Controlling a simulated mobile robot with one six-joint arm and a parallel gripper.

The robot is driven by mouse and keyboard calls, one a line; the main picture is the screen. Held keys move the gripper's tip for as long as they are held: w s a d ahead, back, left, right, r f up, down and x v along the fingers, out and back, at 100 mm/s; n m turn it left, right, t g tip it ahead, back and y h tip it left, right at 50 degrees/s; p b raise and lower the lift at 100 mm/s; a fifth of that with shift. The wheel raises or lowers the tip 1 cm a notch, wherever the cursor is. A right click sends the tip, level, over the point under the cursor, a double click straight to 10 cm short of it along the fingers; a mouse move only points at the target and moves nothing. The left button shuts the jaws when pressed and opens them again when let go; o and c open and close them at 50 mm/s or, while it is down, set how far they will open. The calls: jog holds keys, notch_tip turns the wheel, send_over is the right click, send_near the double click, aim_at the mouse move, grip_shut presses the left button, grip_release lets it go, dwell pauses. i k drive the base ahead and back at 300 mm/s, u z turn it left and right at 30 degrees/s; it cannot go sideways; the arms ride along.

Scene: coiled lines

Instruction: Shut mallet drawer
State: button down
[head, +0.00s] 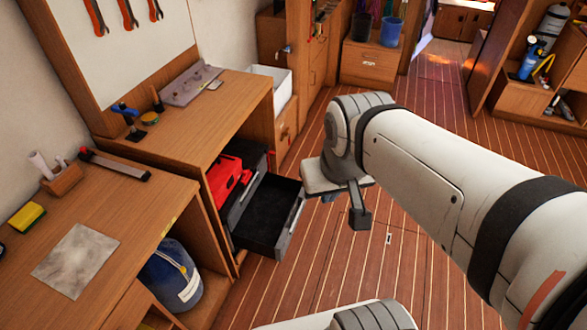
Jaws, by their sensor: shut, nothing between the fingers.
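The drawer (268,223) is dark with a grey front and stands pulled out of a low grey cabinet under the wooden workbench (213,115). Its inside looks empty, and I see no mallet in it. My gripper (359,217) is to the right of the drawer front, apart from it in the picture. Its fingers look shut with nothing held. Part of the gripper is hidden behind my own wrist, and my arm crosses the right side of the view.
A blue container (174,275) stands in the nearer bench's open bay. A white bin (272,88) stands beyond the bench. The plank floor (300,290) in front of the drawer is clear.

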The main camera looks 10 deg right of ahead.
aim_at(267, 226)
jog(key=z, duration=0.05)
jog(key=i, duration=0.95)
jog(key=u, duration=0.05)
